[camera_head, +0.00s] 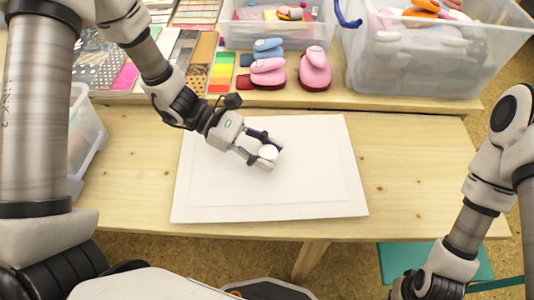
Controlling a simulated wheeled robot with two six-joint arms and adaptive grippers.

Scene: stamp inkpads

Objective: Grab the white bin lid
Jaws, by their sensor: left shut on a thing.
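My left gripper (264,150) comes in from the left and is over the white sheet on the table. No white bin can be made out for certain.
The white sheet (270,205) lies on the wooden table (420,170). Pink and blue punches (314,70) stand on the raised shelf behind. A large clear bin (420,70) is at the back right, a smaller clear bin (276,36) at the back middle, another (88,135) at the left.

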